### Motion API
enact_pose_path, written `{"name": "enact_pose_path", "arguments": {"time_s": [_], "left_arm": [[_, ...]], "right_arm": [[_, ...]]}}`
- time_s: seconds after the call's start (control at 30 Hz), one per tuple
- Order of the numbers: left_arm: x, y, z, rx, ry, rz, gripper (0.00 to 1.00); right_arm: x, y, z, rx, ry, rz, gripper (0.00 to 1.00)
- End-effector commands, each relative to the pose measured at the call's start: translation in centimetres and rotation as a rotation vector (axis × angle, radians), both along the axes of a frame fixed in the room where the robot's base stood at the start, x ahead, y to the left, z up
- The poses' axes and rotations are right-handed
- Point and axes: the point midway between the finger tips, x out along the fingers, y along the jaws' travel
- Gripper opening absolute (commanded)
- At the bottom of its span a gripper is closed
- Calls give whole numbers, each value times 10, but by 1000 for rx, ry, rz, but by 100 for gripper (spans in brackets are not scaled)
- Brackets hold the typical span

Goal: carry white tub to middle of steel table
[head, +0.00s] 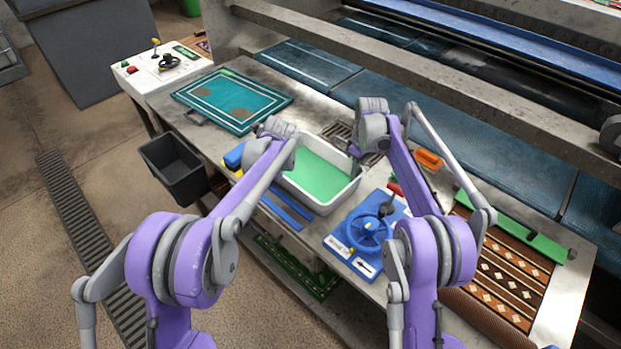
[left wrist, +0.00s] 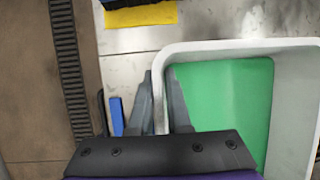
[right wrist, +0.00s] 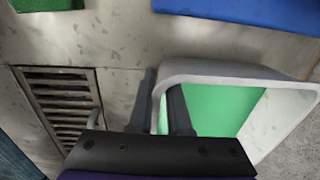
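The white tub (head: 352,187) with a flat green inside stands over the steel table (head: 268,75), between my two grippers. I cannot tell whether its base touches the table. My left gripper (left wrist: 160,95) has its fingers on both sides of one tub wall, one inside and one outside, with the rim filling the gap. My right gripper (right wrist: 162,95) straddles the opposite wall in the same way. The tub's rim also shows in the left wrist view (left wrist: 240,44) and in the right wrist view (right wrist: 215,68). The arms hide parts of the tub's ends in the head view.
A teal framed rug (head: 232,97) lies to the left on the table. A blue valve wheel (head: 367,232) on a panel is right of the tub, with a patterned rug (head: 508,265) beyond. Blue bars (head: 286,211) lie in front. A grate (right wrist: 60,100) lies beside the tub.

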Motion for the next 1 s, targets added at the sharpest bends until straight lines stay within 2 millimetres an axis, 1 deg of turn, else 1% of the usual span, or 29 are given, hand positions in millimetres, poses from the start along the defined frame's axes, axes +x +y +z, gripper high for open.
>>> {"name": "enact_pose_path", "arguments": {"time_s": [0.03, 0.07, 0.1, 0.37, 0.47, 0.57, 0.8, 1.0], "left_arm": [[1, 0, 4, 0, -1, 0, 26], [1, 0, 4, 0, -1, 0, 32], [1, 0, 4, 1, -2, 0, 35], [1, 0, 5, 1, -2, 1, 35], [-1, -1, 10, 1, -2, 0, 35], [-5, -5, 23, 0, -2, -2, 35], [-21, -17, 70, 0, -1, -1, 35], [-31, -26, 101, 1, -1, 0, 35]], "right_arm": [[1, 0, 4, 0, -1, 0, 26], [1, 0, 4, -1, -2, 0, 32], [1, 0, 4, -1, -2, 0, 35], [1, -1, 4, -1, -2, 0, 35], [1, -1, 4, -1, -2, 0, 35], [1, -1, 4, -1, -2, -1, 35], [1, -1, 4, -1, -2, 0, 35], [1, -1, 4, -1, -2, 0, 35]]}}
